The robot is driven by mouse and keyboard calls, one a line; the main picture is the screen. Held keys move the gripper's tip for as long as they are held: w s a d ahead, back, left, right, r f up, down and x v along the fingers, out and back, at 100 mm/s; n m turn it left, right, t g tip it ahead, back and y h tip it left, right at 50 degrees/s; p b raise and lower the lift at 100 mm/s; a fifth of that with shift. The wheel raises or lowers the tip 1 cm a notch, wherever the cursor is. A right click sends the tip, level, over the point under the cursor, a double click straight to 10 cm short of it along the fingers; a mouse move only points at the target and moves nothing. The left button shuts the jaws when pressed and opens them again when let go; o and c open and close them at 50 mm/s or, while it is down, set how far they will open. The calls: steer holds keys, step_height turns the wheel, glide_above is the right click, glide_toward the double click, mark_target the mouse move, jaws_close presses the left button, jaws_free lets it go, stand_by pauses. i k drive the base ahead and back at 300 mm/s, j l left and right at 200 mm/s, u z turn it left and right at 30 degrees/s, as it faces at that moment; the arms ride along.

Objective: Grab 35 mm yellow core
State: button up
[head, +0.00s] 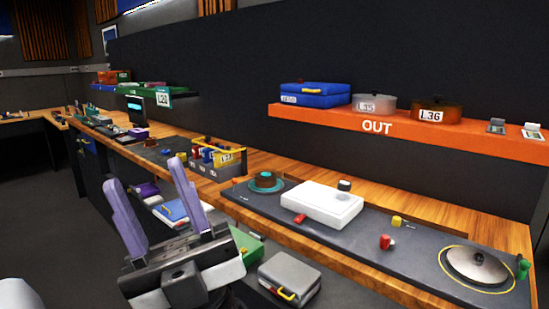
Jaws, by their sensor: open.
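A small yellow piece (397,221), likely the yellow core, lies on the dark work mat (350,243) at the right, near the mat's back edge. It is too small to read any size on it. My gripper (142,174) is at the lower left, its two lavender fingers pointing up and spread apart with nothing between them. It is well to the left of the yellow piece and in front of the bench.
A white box (322,205), a red piece (386,242) and a metal disc (478,266) share the mat. An orange OUT shelf (420,135) hangs above, bearing cases and tins. A grey case (289,279) sits low beside my gripper.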

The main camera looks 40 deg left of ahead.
mark_target(183, 156)
steer(key=u, duration=1.75)
steer(key=i+j+z, duration=0.1)
steer(key=i+j, duration=0.2)
steer(key=i, duration=0.3)
steer(key=i+j+z, duration=0.1)
steer(key=i+j, duration=0.25)
steer(key=i, duration=0.25)
steer(key=i+j+z, duration=0.1)
steer(key=i+j, duration=0.25)
steer(key=i, duration=1.25)
